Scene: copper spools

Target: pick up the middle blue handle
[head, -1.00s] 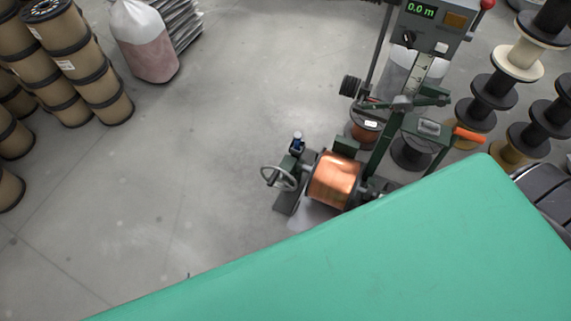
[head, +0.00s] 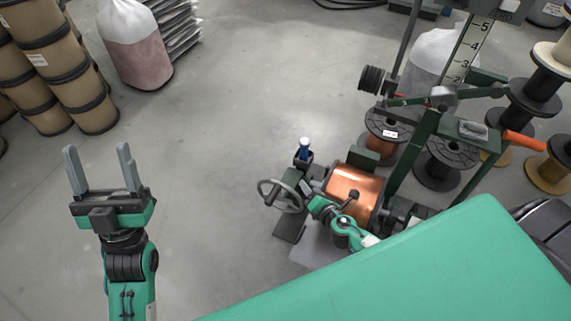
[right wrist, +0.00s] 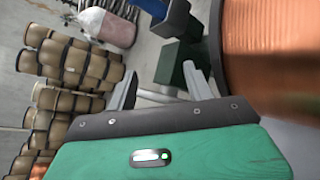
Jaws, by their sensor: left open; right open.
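A small blue handle (head: 304,152) with a pale top stands on the dark green machine, just left of the copper spool (head: 352,186). I cannot make out separate handles beside it. Blue parts (right wrist: 182,18) also show at the top of the right wrist view, beyond the fingers. My right gripper (head: 309,188) is below the handle and beside the spool, apart from the handle; in the right wrist view (right wrist: 160,82) its fingers are open with nothing gripped. My left gripper (head: 97,152) is open and empty over the floor at the left.
A handwheel (head: 281,196) sits left of the right gripper. The copper spool lies close on the right in the wrist view (right wrist: 275,50). The middle floor is clear.

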